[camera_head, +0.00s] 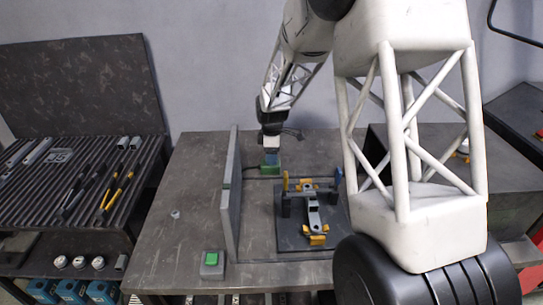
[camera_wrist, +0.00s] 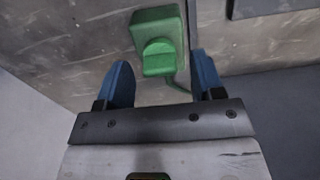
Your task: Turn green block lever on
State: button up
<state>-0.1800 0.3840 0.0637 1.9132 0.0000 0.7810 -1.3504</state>
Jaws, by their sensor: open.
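The green block (camera_wrist: 154,23) with its green lever (camera_wrist: 158,58) shows at the top middle of the wrist view. In the head view the green block (camera_head: 270,170) is at the back of the table, just right of the upright grey panel. My gripper (camera_wrist: 160,75) has two blue fingers spread apart. The lever lies between the fingertips in that picture, with a gap on each side. I cannot tell whether a finger touches it. In the head view my gripper (camera_head: 272,157) is directly above the block and partly covers it.
An upright grey panel (camera_head: 231,200) stands on the table (camera_head: 170,240). A dark plate (camera_head: 330,242) with a bracket (camera_head: 313,212) and yellow clamps lies to its right. A green button box (camera_head: 212,264) is at the front. Tools lie on a ribbed bench at left.

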jog(key=shift+f, duration=0.4)
jog(key=c, duration=0.9)
jog(key=shift+c, duration=0.2)
